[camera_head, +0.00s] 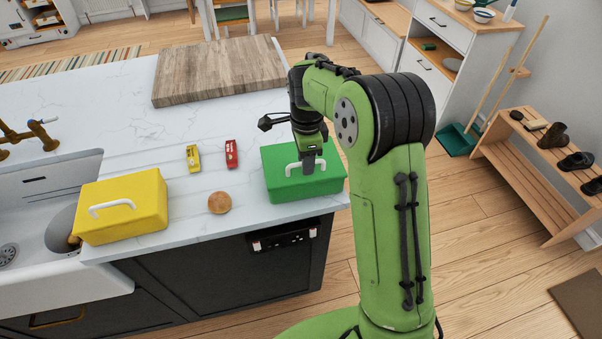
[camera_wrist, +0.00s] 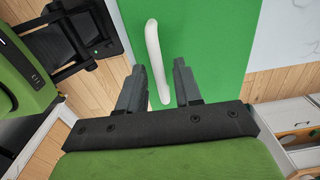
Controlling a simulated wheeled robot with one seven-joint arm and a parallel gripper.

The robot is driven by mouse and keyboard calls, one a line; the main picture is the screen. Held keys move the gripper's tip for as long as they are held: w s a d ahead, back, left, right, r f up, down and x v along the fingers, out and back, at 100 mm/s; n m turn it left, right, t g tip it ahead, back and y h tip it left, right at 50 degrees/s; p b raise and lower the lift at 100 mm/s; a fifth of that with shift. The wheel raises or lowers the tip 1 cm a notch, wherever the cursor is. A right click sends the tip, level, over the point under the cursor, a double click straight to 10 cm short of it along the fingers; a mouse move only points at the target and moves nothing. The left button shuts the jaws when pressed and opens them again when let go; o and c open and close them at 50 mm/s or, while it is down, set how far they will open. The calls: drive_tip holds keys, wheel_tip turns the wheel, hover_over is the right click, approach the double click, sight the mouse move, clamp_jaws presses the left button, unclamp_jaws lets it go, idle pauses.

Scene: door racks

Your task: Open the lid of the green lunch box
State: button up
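The green lunch box (camera_head: 290,182) stands on the white countertop near its right front corner, with its lid closed. A white handle (camera_head: 303,164) lies across the top of the lid. My gripper (camera_head: 309,162) points down over the lid, right at the handle in the head view. In the wrist view, the two dark fingers of my gripper (camera_wrist: 162,75) are apart. Whether a finger touches the handle or the lid (camera_wrist: 205,35) cannot be told.
A yellow lunch box (camera_head: 122,212) stands at the left by the white sink (camera_head: 25,200). A round brown ball-like item (camera_head: 219,203), a yellow toy car (camera_head: 193,158) and a red one (camera_head: 231,154) lie between the boxes. A wooden board (camera_head: 220,72) lies behind.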

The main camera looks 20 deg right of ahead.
drive_tip(key=shift+r, duration=0.1)
drive_tip(key=c, duration=0.5)
drive_tip(key=shift+w+r+p, duration=0.3)
drive_tip(key=shift+r+p, duration=0.35)
drive_tip(key=shift+p, duration=0.25)
drive_tip(key=shift+c, duration=0.2)
drive_tip(key=shift+w+r+p, duration=0.35)
drive_tip(key=shift+r+p, duration=0.2)
drive_tip(key=shift+p, duration=0.2)
drive_tip(key=shift+w+r+p, duration=0.15)
drive_tip(key=shift+r+p, duration=0.2)
drive_tip(key=shift+p, duration=0.1)
drive_tip(key=shift+w+r+p, duration=0.2)
drive_tip(key=shift+w+p, duration=0.05)
drive_tip(key=shift+p, duration=0.15)
drive_tip(key=shift+r, duration=0.1)
